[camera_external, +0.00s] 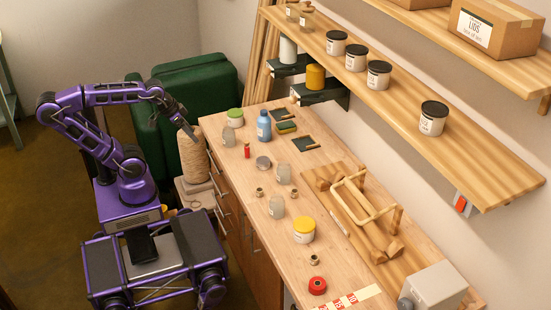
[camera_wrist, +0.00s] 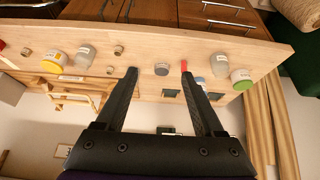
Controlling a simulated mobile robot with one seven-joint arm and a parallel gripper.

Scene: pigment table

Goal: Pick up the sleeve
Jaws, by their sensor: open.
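No object is labelled as a sleeve. The likeliest are small brass-coloured hollow pieces on the wooden table (camera_external: 240,170): one at the near edge (camera_external: 259,192), another to its right (camera_external: 293,193), and a third farther toward the front (camera_external: 314,260). In the wrist view, two brass pieces, one (camera_wrist: 119,50) and another (camera_wrist: 110,70), appear left of my fingers. My gripper (camera_external: 189,134) is high near the twine cone, off the table's left edge. Its fingers (camera_wrist: 159,74) are open and empty, with a grey round lid (camera_wrist: 161,69) seen beyond them in the gap.
A red small item (camera_external: 247,151), blue bottle (camera_external: 264,126), clear jars (camera_external: 277,207) and yellow-lidded tub (camera_external: 304,230) share the table. The twine cone (camera_external: 193,157) stands beside its left edge. A wooden frame (camera_external: 365,205) and shelves (camera_external: 410,85) line the wall side.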

